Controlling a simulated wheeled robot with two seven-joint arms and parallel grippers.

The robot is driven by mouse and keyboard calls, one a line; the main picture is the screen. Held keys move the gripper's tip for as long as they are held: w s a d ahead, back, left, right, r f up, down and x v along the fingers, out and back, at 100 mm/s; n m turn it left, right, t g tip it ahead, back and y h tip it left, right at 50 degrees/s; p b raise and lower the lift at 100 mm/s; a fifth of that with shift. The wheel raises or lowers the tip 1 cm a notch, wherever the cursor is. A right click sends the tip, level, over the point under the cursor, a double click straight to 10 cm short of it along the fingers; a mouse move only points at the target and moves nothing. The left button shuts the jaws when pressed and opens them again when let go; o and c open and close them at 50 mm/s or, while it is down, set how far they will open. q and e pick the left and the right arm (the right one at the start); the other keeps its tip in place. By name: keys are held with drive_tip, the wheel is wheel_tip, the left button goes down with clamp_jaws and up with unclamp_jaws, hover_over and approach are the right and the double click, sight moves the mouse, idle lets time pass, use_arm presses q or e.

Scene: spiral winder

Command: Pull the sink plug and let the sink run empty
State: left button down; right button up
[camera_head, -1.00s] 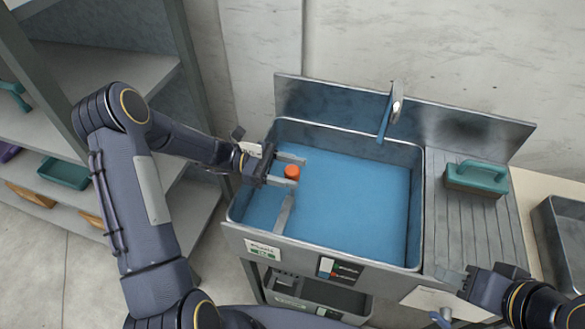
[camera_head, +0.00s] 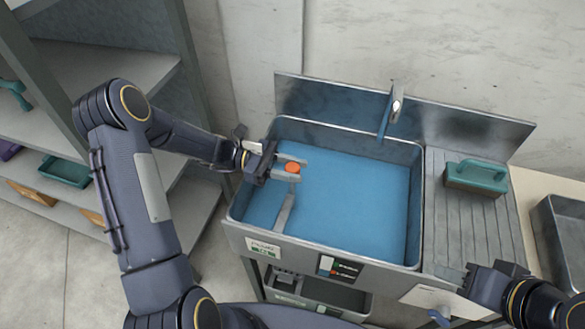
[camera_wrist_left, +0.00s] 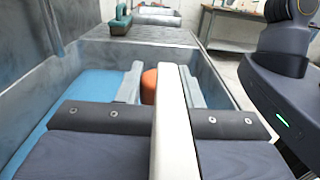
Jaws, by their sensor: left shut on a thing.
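The sink basin (camera_head: 237,208) is filled with blue water, and the orange plug top (camera_head: 292,167) shows near its left side. My left gripper (camera_head: 291,168) reaches in over the left rim, with its fingers shut on the orange top from both sides. In the left wrist view the orange plug top (camera_wrist_left: 149,86) shows between the fingers, partly hidden by a pale bar. A grey strip (camera_head: 285,213) slants down in the basin below the orange top. The drain is not visible. My right gripper (camera_head: 470,279) is at the lower right, away from the water; its opening is unclear.
A tap (camera_head: 389,112) stands at the back of the basin. A teal-handled block (camera_head: 476,178) lies on the ribbed drainboard (camera_head: 463,237) at the right. A grey tray (camera_head: 570,235) is at the far right. Shelves (camera_head: 95,75) stand at the left.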

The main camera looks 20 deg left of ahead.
use_arm(q)
wheel_tip(320, 180, up, 5)
drive_tip(key=shift+f+p, duration=0.2)
drive_tip(key=shift+p, duration=0.9)
drive_tip(key=c, duration=1.1)
unclamp_jaws()
drive_tip(key=shift+o, duration=0.5)
use_arm(e)
wheel_tip(320, 180, up, 3)
drive_tip(key=shift+f, duration=0.2)
use_arm(q)
drive_tip(key=shift+f, duration=0.1)
drive_tip(key=shift+a+b, duration=0.3)
drive_tip(key=shift+a, duration=0.25)
drive_tip(key=a+b, duration=0.1)
drive_tip(key=a, duration=0.5)
drive_tip(key=shift+w+a, duration=0.15)
drive_tip(key=shift+a, duration=0.25)
use_arm(e)
drive_tip(key=shift+f, duration=0.8)
